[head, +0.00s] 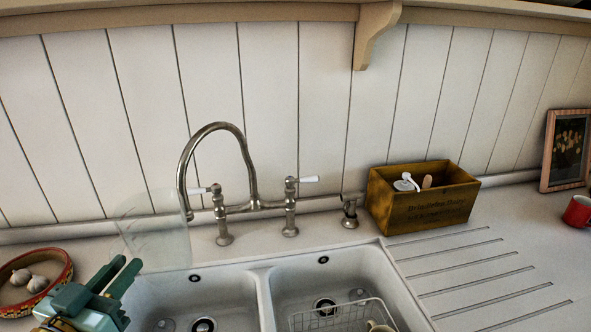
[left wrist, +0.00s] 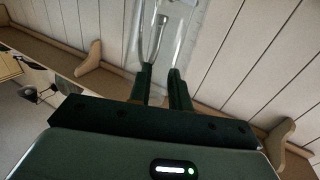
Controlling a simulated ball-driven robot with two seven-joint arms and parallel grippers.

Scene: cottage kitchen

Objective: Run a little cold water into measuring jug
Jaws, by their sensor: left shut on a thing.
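The clear measuring jug (head: 158,240) is upright above the back left rim of the sink, just left of the tap's spout. Its right edge overlaps the spout's end in the head view; I cannot tell if the mouth is under it. My left gripper (head: 128,268) is shut on the jug. The jug also shows between its fingers in the left wrist view (left wrist: 184,28). The metal tap (head: 250,165) has a tall curved spout and two white levers, one at left (head: 199,191) and one at right (head: 309,180). No water shows. My right gripper is out of view.
The double sink (head: 262,290) has a wire rack (head: 345,316) in its right basin. A garlic bowl (head: 67,268) sits left. A wooden box (head: 420,205), a red mug (head: 578,212) and a picture frame (head: 566,150) stand right. The grooved drainboard (head: 470,270) is clear.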

